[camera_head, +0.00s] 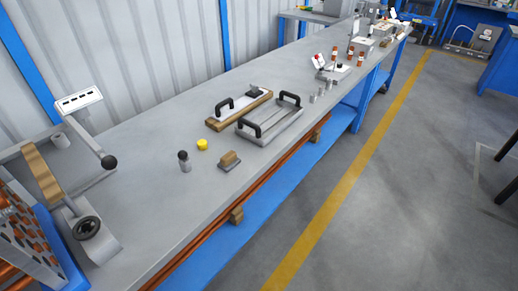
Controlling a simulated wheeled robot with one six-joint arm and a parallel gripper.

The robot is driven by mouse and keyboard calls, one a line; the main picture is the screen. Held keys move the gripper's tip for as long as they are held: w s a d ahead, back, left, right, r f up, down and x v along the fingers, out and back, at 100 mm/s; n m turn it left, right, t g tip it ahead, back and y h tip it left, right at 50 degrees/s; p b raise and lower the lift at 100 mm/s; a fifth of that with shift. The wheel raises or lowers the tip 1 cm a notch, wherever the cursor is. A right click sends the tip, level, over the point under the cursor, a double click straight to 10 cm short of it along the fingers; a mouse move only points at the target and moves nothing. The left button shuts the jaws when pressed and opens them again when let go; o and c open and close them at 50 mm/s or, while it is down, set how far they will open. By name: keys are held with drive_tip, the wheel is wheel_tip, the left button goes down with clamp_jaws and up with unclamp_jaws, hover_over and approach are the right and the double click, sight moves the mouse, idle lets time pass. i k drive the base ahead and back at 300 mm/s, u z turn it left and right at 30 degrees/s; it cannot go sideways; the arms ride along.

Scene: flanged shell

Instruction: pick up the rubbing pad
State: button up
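A small block with a tan top and a darker base (229,160) lies on the grey bench top (150,150) near its front edge. It looks like the rubbing pad, though it is small in this view. Nothing covers it and nothing touches it. My gripper is not in view.
A yellow round piece (202,145) and a dark-knobbed post (185,164) stand left of the block. A metal tray with black handles (272,127) and a wood-edged board (221,124) lie behind it. A lever device (50,170) fills the left end. Open floor lies right.

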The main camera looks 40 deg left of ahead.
sight(230, 160)
drive_tip(key=u, duration=0.05)
drive_tip(key=i, duration=0.65)
drive_tip(key=u, duration=0.95)
drive_tip(key=i, duration=0.7)
drive_tip(key=u, duration=0.75)
